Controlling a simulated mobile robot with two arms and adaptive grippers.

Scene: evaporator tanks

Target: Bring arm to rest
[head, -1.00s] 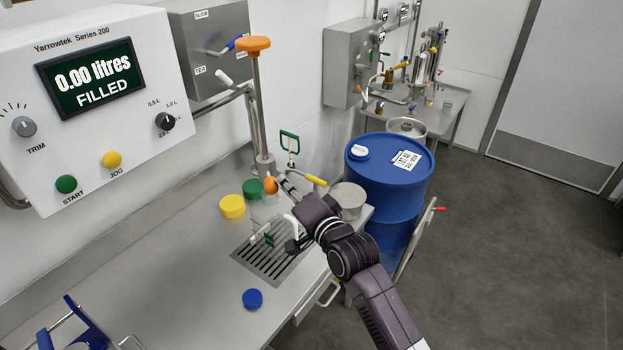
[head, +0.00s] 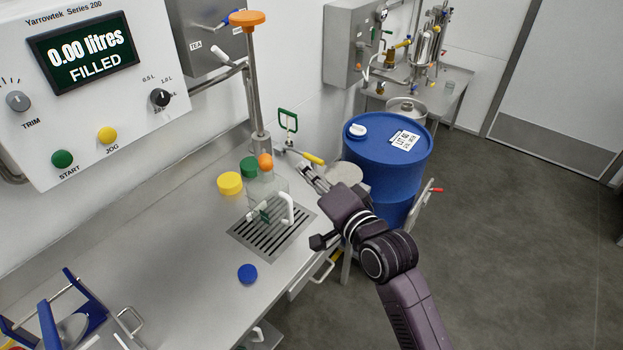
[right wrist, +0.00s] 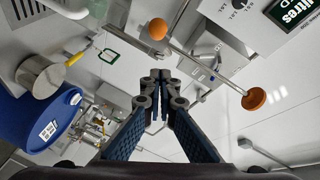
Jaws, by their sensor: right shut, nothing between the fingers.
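My right arm reaches in from the lower right of the head view. Its right gripper (head: 308,170) is shut and empty, above the bench near the pot and the yellow handle. In the right wrist view its fingers (right wrist: 157,82) come together with nothing between them. A clear jug (head: 266,190) with a white handle stands on the drain grate (head: 252,240), to the left of the gripper and apart from it. My left gripper is not in view.
A blue drum (head: 385,165) stands right of the bench (head: 170,270). An orange-topped post (head: 254,80) rises behind the jug. Yellow (head: 229,184), green (head: 249,167) and blue (head: 247,273) lids lie on the bench. The floor at right is clear.

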